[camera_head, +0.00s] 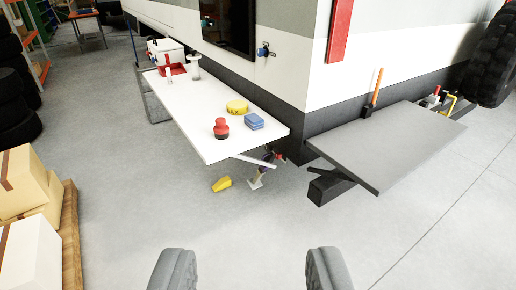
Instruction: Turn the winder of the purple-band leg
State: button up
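The leg with a purple band (267,156) stands under the caravan's near corner, partly hidden by the white shelf above it. Its pale foot (256,184) is on or near the floor. A small reddish part (279,156) shows beside the band; I cannot tell whether it is the winder. My gripper (250,268) is open and empty at the bottom of the view, its two grey fingers wide apart. It is well short of the leg, with bare floor showing between them.
A yellow wedge (221,184) lies on the floor left of the leg. The white shelf (215,150) holds a red-and-black knob-like item, a yellow tin and blue blocks. A grey plate (395,150) juts out at right. Boxes (25,240) on a pallet stand at left.

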aim_at(269, 147)
jog(key=i, duration=0.9)
jog(key=z, duration=0.05)
